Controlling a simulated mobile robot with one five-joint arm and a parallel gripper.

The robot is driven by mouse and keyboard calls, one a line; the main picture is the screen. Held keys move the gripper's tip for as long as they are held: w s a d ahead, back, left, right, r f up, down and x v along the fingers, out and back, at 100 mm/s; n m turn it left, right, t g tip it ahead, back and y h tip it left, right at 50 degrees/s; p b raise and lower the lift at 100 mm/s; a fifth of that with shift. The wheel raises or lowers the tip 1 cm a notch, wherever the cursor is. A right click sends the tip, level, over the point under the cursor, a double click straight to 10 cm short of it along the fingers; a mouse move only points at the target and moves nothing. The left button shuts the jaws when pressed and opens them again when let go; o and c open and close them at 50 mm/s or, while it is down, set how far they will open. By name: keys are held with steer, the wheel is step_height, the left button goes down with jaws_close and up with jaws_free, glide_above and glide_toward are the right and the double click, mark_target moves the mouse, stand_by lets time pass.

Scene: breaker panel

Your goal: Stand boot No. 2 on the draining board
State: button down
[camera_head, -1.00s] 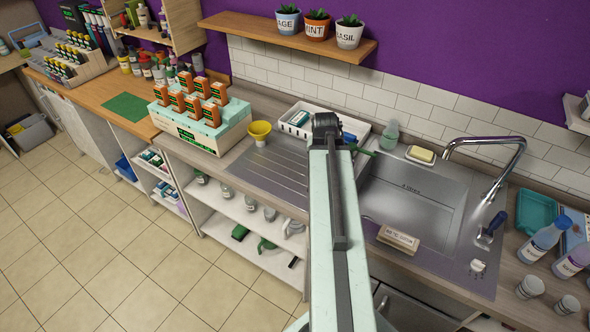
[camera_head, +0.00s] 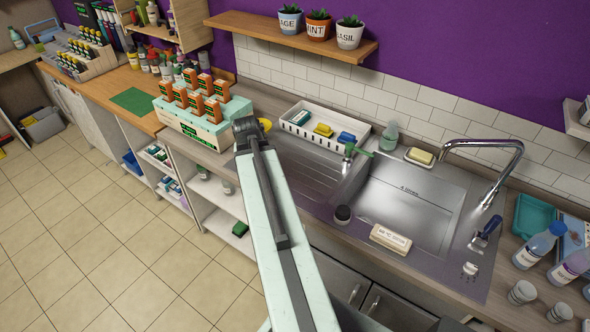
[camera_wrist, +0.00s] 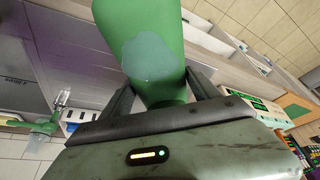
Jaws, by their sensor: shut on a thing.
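My gripper (camera_wrist: 160,95) is shut on a green boot-like thing (camera_wrist: 145,25) in the wrist view. It has a pale grey-blue patch on its side. Its far end runs out of the picture, and I see no number on it. The draining board (camera_head: 305,168) is the grooved metal area left of the sink in the head view. It also shows behind the held thing in the wrist view (camera_wrist: 75,55). In the head view my arm hides the gripper, the held thing and part of the board.
The sink (camera_head: 410,208) lies right of the board. A white tray (camera_head: 297,130) with sponges stands behind it. A green-handled tool (camera_head: 358,150) and a dark round thing (camera_head: 342,214) lie near the sink's left side. A yellow cup (camera_head: 265,124) and a box display (camera_head: 205,125) stand left.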

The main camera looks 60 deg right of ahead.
steer(key=s+d+n+t+y, duration=0.1)
steer(key=s+d+n, duration=0.25)
steer(key=d, duration=0.25)
steer(key=s+d+n+y, duration=0.1)
steer(key=s+d+n, duration=0.1)
steer(key=d+n, duration=0.25)
steer(key=s+d+n+t+y, duration=0.1)
steer(key=s+d+n+y, duration=0.15)
steer(key=d, duration=0.35)
steer(key=shift+h, duration=0.45)
steer(key=f+b, duration=0.9)
steer(key=shift+s+f, duration=0.2)
steer(key=shift+f, duration=0.05)
steer(key=shift+r, duration=0.2)
steer(key=shift+f, duration=0.15)
steer(key=shift+c, duration=0.8)
jaws_free()
